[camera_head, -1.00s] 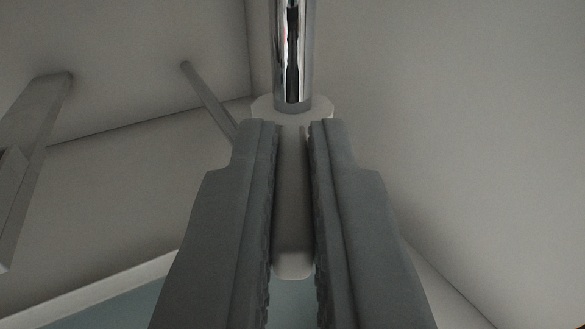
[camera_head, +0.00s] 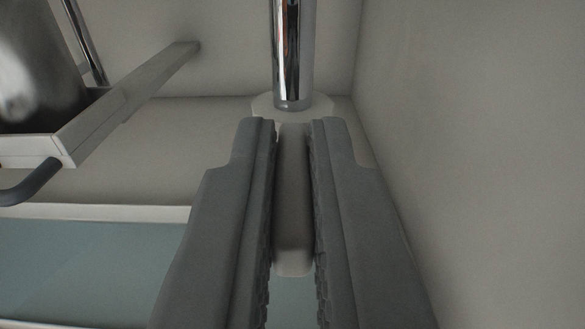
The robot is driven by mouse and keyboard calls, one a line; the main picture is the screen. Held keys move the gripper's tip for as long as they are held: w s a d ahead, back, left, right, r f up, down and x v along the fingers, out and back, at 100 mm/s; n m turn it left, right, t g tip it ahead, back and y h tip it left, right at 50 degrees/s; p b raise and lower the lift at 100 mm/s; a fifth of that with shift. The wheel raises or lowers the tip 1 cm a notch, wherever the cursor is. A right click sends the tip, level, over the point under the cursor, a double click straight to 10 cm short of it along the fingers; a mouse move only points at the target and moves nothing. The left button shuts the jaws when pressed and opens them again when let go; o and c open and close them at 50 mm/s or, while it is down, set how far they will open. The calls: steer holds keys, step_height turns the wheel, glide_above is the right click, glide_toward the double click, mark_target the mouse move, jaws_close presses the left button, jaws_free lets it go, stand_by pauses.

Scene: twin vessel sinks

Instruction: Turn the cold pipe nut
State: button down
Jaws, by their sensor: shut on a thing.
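The cold pipe nut (camera_head: 293,200) is a pale grey-white piece with a rounded collar at the top and a long tab between my gripper's fingers. A shiny chrome pipe (camera_head: 292,55) rises from the nut's collar. My gripper (camera_head: 294,125) is shut on the nut's tab, with a dark grey finger on each side. The fingers hide the sides of the tab and part of the collar.
A light wall (camera_head: 470,150) stands close on the right. On the left is a pale frame or bracket (camera_head: 130,100) with a metal container (camera_head: 40,70) and a dark curved handle (camera_head: 30,185). A blue-grey surface (camera_head: 80,270) shows at the lower left.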

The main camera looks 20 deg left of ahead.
stand_by(0.4)
steer(key=c, duration=1.5)
jaws_free()
steer(key=shift+d, duration=0.1)
steer(key=v, duration=1.7)
steer(key=shift+s+d, duration=0.1)
steer(key=shift+d, duration=0.05)
